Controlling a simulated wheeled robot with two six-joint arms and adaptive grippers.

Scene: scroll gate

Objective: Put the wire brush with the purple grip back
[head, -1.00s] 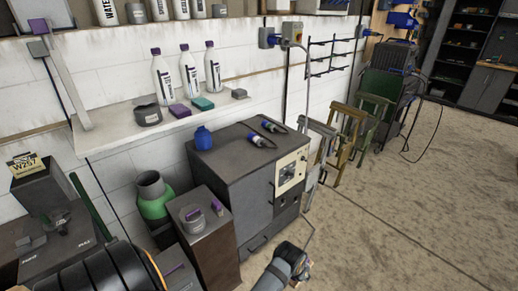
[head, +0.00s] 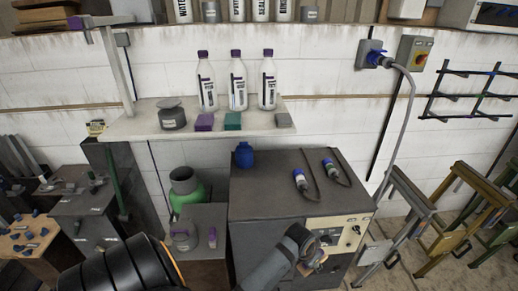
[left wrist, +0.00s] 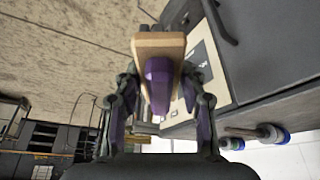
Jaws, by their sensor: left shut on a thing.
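My left gripper (head: 318,254) is in front of the dark machine's cream control panel. In the left wrist view, my left gripper (left wrist: 160,108) is shut on the wire brush (left wrist: 158,45), which has a pale wooden block and a purple grip (left wrist: 158,80) between the fingers. The brush's bristles are hard to make out. In the head view the brush is small and mostly hidden by the gripper. My right gripper is not in view.
The dark machine (head: 270,190) carries a blue pot (head: 244,155) and two cable plugs. A wall shelf (head: 130,128) holds bottles, a dark tin and purple, teal and grey blocks. A lower cabinet (head: 205,270) is left of the machine. Folding stools (head: 465,205) stand right.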

